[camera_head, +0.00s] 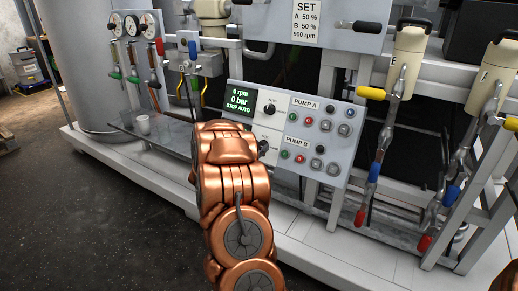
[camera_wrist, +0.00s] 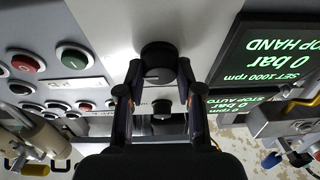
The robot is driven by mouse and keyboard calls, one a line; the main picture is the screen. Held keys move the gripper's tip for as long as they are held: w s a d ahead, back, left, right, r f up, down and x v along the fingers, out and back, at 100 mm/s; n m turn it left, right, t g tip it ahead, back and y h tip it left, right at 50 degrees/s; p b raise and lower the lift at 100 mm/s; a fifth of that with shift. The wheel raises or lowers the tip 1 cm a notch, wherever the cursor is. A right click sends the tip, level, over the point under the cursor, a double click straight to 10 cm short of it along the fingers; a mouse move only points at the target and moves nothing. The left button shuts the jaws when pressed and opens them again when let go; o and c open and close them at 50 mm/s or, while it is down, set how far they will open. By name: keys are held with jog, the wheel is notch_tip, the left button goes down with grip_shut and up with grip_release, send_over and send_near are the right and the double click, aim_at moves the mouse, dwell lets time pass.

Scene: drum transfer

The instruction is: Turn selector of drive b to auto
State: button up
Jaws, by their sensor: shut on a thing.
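A grey control panel (camera_head: 296,178) has two black selector knobs. The upper one (camera_head: 270,108), in the row labelled PUMP A, is beside a green display (camera_head: 239,101) reading STOP AUTO. The lower knob (camera_head: 263,147), in the PUMP B row, shows partly behind my copper arm. In the wrist view, which is upside down, my gripper (camera_wrist: 157,74) has its two fingers on either side of the drive B knob (camera_wrist: 158,55) and is shut on it. The drive B display (camera_wrist: 282,55) beside it reads STOP HAND and 0 bar. The gripper is hidden in the head view.
Push buttons (camera_head: 308,121) fill the panel's right part. To the right are pipes with blue, red and yellow handles (camera_head: 371,93).

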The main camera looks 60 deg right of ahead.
jog(key=shift+r+p, duration=0.1)
jog(key=shift+p, duration=0.35)
jog(key=shift+c, duration=0.3)
jog(key=n+t+p, duration=0.1)
jog(key=n+p, duration=0.1)
jog(key=p, duration=0.1)
jog(key=shift+s+r, duration=0.1)
jog(key=shift+r, duration=0.1)
jog(key=n+t+p, duration=0.1)
jog(key=n+p, duration=0.3)
jog(key=p, duration=0.1)
jog(key=shift+s+y, duration=0.1)
jog(key=shift+y, duration=0.3)
jog(key=n+t+p, duration=0.1)
jog(key=n+p, duration=0.2)
jog(key=shift+y, duration=0.4)
jog(key=n+t+p, duration=0.1)
jog(key=n+p, duration=0.1)
jog(key=n, duration=0.1)
jog(key=shift+y, duration=0.4)
jog(key=n+y, duration=0.1)
jog(key=n, duration=0.3)
jog(key=shift+d+f+t, duration=0.1)
jog(key=shift+t, duration=0.2)
jog(key=shift+n+y+b, duration=0.65)
jog(key=shift+n+y, duration=0.25)
jog(key=shift+n, duration=1.3)
